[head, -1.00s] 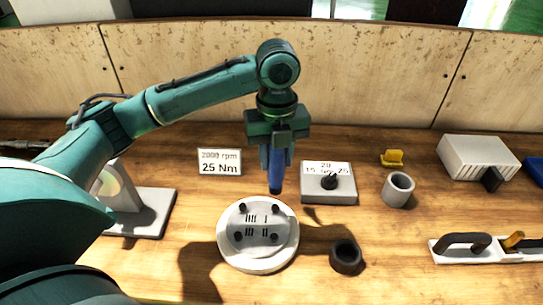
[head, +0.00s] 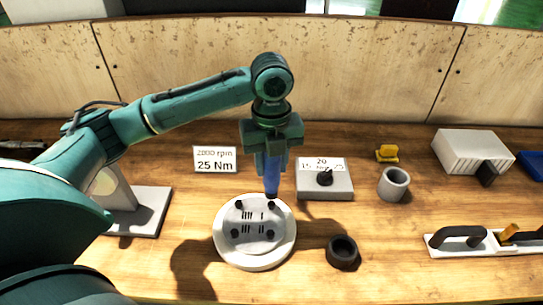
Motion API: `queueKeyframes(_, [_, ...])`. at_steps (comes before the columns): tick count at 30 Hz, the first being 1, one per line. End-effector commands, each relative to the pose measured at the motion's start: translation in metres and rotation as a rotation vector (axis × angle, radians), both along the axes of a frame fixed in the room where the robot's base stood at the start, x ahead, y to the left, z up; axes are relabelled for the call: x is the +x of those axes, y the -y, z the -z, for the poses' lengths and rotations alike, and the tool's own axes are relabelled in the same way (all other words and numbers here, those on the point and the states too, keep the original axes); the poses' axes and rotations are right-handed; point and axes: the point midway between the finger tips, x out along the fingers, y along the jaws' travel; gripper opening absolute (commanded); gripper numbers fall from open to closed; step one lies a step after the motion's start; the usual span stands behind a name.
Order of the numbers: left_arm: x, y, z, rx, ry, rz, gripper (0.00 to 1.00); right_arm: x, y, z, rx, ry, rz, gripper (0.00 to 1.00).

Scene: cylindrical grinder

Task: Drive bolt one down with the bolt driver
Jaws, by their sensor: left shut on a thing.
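My left gripper (head: 271,150) is shut on the blue bolt driver (head: 271,178), which points straight down. A round pale flange (head: 225,256) lies on the bench below it, with black bolts standing near its rim. The driver's dark tip is just above or touching the far right bolt (head: 270,205); I cannot tell which. The far left bolt (head: 240,204), near left bolt (head: 235,233) and near right bolt (head: 270,234) also show. I cannot tell which bolt is bolt one. My right gripper is not in view.
A dial box (head: 325,190) and a "2000 rpm 25 Nm" sign (head: 215,160) stand behind the flange. A dark ring (head: 343,253), grey cup (head: 393,184) and handled white tray (head: 480,243) are to the right. A grey stand (head: 150,210) is at left.

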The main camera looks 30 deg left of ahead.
Motion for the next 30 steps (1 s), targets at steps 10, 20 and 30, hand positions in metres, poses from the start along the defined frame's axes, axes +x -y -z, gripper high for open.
queueKeyframes(10, [0.0,0.0,0.02,0.0,0.0,0.0,0.11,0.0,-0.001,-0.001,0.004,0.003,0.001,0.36])
queueKeyframes(20, [0.0,0.0,0.036,-0.002,0.001,0.001,0.11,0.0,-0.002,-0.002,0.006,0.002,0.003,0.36])
queueKeyframes(30, [0.0,0.0,0.042,-0.002,0.001,0.001,0.11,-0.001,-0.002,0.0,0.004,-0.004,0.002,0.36])
